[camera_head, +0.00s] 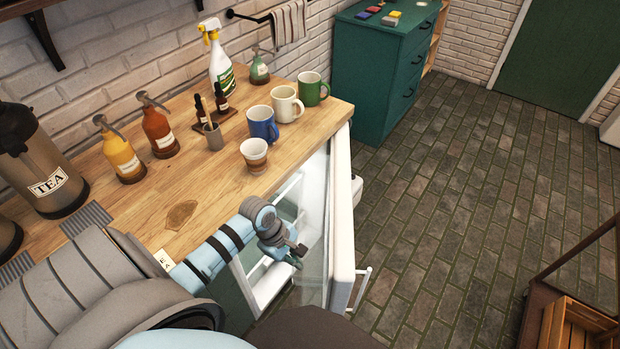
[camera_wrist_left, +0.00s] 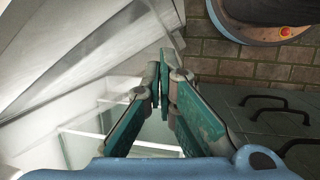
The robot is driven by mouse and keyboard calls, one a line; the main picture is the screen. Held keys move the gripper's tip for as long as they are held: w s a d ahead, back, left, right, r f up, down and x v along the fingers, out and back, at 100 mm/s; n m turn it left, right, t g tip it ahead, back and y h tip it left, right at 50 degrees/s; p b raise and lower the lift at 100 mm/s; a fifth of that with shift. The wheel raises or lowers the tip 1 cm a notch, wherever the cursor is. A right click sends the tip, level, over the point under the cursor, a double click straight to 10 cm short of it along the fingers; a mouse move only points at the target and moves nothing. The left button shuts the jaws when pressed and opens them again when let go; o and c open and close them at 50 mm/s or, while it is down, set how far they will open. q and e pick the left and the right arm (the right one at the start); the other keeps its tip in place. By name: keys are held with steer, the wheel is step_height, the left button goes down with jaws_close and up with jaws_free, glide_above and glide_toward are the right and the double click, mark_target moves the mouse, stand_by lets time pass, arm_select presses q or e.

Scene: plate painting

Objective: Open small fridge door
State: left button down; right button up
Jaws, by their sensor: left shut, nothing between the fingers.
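The small fridge (camera_head: 262,290) is built in under the wooden counter. Its white door (camera_head: 343,225) stands well open, swung out to the right, with a handle (camera_head: 362,285) on its outer face. My left gripper (camera_head: 296,258) is at the fridge opening, on the inner side of the door. In the left wrist view its teal fingers (camera_wrist_left: 164,72) are shut and empty, with pale fridge surfaces (camera_wrist_left: 70,70) to the left and below. Whether they touch the door, I cannot tell. My right gripper does not show.
A green cabinet (camera_head: 375,85) stands behind. The tiled floor (camera_head: 470,170) right of the door is clear; a wooden crate (camera_head: 580,330) is at lower right.

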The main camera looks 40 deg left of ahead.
arm_select(q)
steer(key=w+a+r+n, duration=0.2)
steer(key=w+n, duration=0.1)
steer(key=n, duration=0.2)
steer(key=h+b, duration=0.1)
steer(key=b, duration=0.3)
glide_above(310, 267)
steer(key=shift+n, duration=0.4)
step_height(310, 267, down, 9)
steer(key=shift+s+a+r, duration=0.1)
steer(key=shift+f, duration=0.25)
steer(key=shift+d, duration=0.2)
